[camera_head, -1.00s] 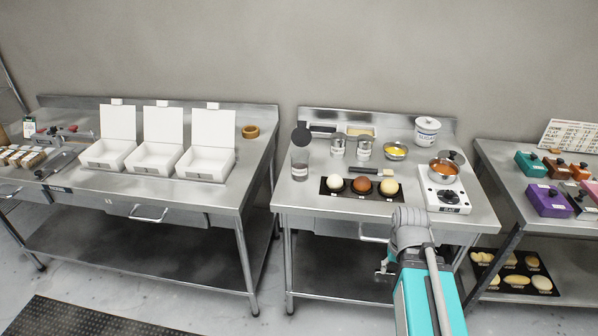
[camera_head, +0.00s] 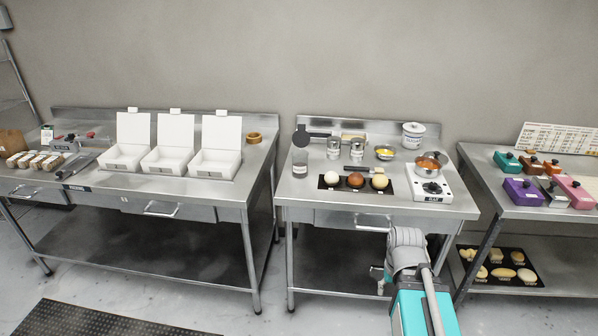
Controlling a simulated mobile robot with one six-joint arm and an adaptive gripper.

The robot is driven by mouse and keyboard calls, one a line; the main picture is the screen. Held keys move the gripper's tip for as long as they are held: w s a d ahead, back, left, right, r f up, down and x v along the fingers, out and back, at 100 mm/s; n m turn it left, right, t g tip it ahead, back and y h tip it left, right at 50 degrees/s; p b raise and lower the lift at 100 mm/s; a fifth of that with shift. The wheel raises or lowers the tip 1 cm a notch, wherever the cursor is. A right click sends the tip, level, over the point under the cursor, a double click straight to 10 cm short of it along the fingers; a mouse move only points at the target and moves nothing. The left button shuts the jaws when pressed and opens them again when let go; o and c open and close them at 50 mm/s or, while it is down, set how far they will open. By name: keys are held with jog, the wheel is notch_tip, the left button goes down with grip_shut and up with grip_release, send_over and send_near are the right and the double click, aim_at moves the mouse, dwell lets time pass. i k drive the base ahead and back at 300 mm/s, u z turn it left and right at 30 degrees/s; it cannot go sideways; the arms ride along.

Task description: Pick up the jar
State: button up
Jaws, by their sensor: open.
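The jar (camera_head: 413,136) is white with a lid and dark lettering on its front. It stands upright at the back right of the middle steel table (camera_head: 305,195), with nothing touching it that I can see. My gripper (camera_head: 379,280) is low in front of this table, below its top and well apart from the jar. It is small in view and partly hidden behind my arm. It is open, and I see nothing in it.
Bare floor lies between the tables.

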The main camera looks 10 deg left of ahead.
aim_at(300, 156)
jog(key=u, duration=0.35)
jog(key=i, duration=1.1)
jog(key=u, duration=0.25)
